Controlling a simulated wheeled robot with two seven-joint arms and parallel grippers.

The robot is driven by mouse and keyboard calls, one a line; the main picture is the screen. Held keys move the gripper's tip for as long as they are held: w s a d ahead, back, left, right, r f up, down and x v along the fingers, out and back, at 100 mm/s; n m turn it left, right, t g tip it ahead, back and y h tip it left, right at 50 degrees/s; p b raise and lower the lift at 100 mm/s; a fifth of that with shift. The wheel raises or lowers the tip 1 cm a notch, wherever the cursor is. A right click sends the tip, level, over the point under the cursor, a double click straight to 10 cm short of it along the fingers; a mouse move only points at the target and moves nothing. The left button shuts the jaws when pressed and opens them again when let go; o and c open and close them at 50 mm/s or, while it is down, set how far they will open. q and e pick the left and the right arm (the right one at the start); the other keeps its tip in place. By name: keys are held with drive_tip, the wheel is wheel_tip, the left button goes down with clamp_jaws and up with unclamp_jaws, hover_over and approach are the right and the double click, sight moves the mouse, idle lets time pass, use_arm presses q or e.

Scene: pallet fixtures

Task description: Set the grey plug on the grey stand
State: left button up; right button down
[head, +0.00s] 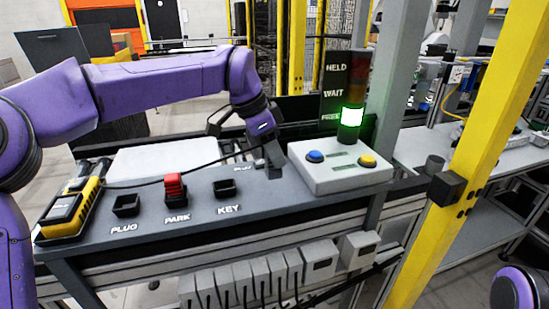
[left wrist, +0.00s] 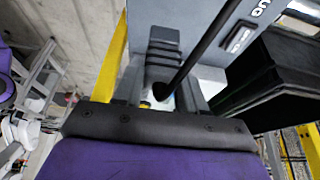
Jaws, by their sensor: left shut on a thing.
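My left gripper (head: 272,168) points down at the back of the grey bench, left of the button box. It is shut on the grey plug, which its fingers mostly hide in the head view. In the left wrist view a ridged grey piece that looks like the plug (left wrist: 163,55) sits at the fingers, with a black cable running up right from it. I cannot pick out a clearly grey stand. A dark empty holder marked PLUG (head: 126,206) stands at front left, and another label shows just left of the gripper. My right gripper is out of view.
A red piece (head: 175,186) sits in the PARK holder. The KEY holder (head: 225,188) looks empty. A yellow device (head: 70,213) lies at the left end, with the cable nearby. The button box (head: 340,172) and the lit green lamp (head: 351,116) stand right of the gripper.

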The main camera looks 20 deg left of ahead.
sight(273, 166)
use_arm(q)
drive_tip(key=f, duration=0.2)
drive_tip(key=w+f, duration=0.1)
drive_tip(key=f, duration=0.1)
drive_tip(key=shift+w+a+f, duration=0.2)
drive_tip(key=shift+f, duration=0.3)
drive_tip(key=o, duration=1.1)
drive_tip(key=shift+r+p, duration=0.3)
drive_tip(key=shift+p, duration=0.05)
drive_tip(key=b+v, duration=0.1)
drive_tip(key=v, duration=1)
drive_tip(key=shift+s+a+r, duration=0.2)
drive_tip(key=shift+s+r, duration=0.05)
drive_tip(key=shift+r, duration=0.05)
